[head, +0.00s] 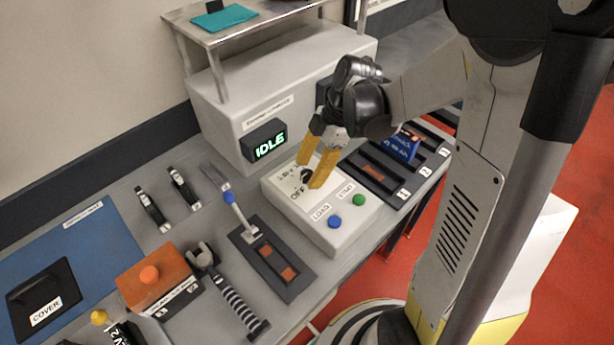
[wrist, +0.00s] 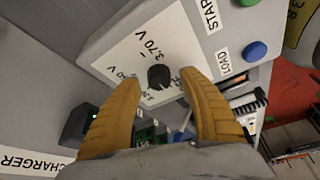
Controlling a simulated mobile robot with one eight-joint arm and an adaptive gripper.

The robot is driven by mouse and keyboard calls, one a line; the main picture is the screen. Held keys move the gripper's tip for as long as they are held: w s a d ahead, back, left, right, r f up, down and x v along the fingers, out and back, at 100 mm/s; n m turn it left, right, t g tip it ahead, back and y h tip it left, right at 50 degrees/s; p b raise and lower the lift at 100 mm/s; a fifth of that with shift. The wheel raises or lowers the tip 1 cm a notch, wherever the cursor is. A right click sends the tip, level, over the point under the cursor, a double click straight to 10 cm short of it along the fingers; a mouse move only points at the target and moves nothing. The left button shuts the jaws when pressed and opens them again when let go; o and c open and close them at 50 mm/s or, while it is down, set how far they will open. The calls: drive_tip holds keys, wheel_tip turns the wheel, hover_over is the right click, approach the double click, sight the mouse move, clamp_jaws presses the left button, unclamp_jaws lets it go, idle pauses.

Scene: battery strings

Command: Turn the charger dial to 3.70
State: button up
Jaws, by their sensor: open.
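The charger dial (wrist: 160,76) is a small black knob on a white label plate, with "3.70 V" printed beside it in the wrist view. Other labels around it are partly hidden by my fingers. In the head view the dial (head: 306,176) sits on the white charger box (head: 333,232), near "OFF". My gripper (head: 311,172) is open, its yellow fingers pointing down at the dial. In the wrist view the fingers stand on either side of the knob, with gaps visible. I cannot tell which mark the knob points to.
A green START button (head: 359,200) and blue LOAD button (head: 334,222) are on the same box. A display (head: 267,143) behind reads IDLE. A blue-knobbed lever (head: 240,214) stands left of the box. Battery slots (head: 376,178) lie to its right.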

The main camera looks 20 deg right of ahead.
drive_tip(key=shift+a+f, duration=0.3)
drive_tip(key=shift+f, duration=0.25)
clamp_jaws()
